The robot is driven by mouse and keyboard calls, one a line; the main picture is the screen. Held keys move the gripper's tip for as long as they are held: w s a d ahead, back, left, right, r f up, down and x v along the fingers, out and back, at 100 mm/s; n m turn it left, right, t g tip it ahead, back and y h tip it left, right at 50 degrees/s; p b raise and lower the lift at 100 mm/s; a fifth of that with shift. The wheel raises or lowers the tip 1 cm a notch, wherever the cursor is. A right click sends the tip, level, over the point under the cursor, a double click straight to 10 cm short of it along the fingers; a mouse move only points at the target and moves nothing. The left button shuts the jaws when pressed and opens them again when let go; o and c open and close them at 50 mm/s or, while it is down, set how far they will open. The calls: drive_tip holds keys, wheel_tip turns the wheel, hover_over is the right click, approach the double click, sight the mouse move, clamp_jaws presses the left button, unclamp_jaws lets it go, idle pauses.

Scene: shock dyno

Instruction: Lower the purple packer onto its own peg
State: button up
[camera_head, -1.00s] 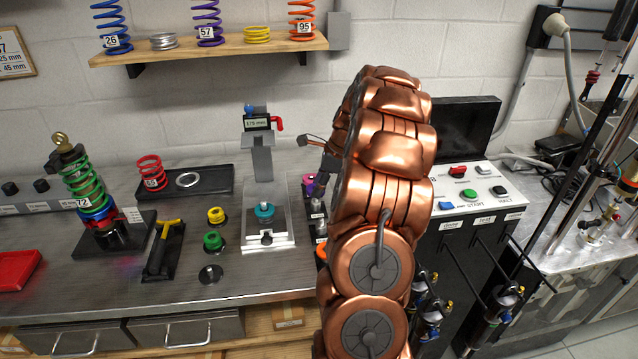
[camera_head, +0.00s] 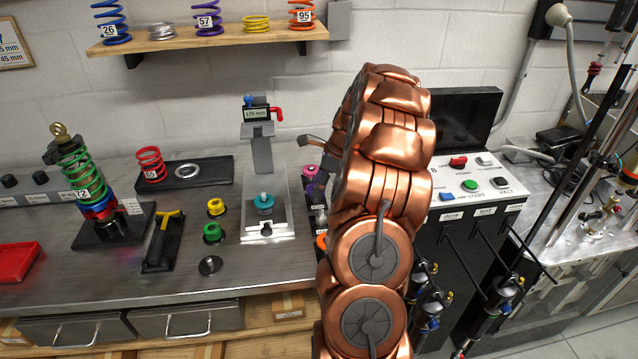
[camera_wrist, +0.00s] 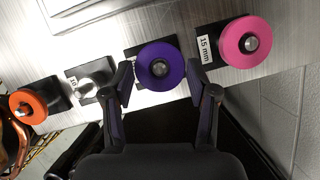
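The purple packer (camera_wrist: 160,66) is a thick ring in the wrist view. How far down the peg the ring sits is hard to tell from above. In the head view my copper arm hides most of the gripper and the packer.
In the wrist view a pink packer (camera_wrist: 246,42) on its peg stands to the right, beside a "15 mm" label. A bare silver peg (camera_wrist: 94,76) and an orange packer (camera_wrist: 28,106) stand to the left. A gauge stand (camera_head: 263,150) with a teal piece is left of my arm.

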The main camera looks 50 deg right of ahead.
drive_tip(key=shift+o, duration=1.4)
drive_tip(key=shift+r, duration=0.15)
drive_tip(key=v, duration=1.1)
drive_tip(key=shift+r, duration=0.35)
drive_tip(key=shift+s+d, duration=0.1)
drive_tip(key=shift+d, duration=0.05)
drive_tip(key=s+a+r+n+g, duration=0.15)
drive_tip(key=a+n, duration=0.55)
drive_tip(key=a, duration=0.8)
drive_tip(key=s+a+r+n+g, duration=0.1)
drive_tip(key=s+a+n+g, duration=0.15)
drive_tip(key=a+n, duration=0.8)
drive_tip(key=s+a+f+n+h, duration=0.1)
drive_tip(key=s+a+n, duration=0.4)
drive_tip(key=s, duration=0.6)
drive_tip(key=s+a+f+n+g+h, duration=0.1)
drive_tip(key=s+a+f+n, duration=0.3)
drive_tip(key=s+a, duration=0.6)
drive_tip(key=shift+s+a+n+h, duration=0.15)
drive_tip(key=shift+s+n+h, duration=0.35)
drive_tip(key=shift+n, duration=0.45)
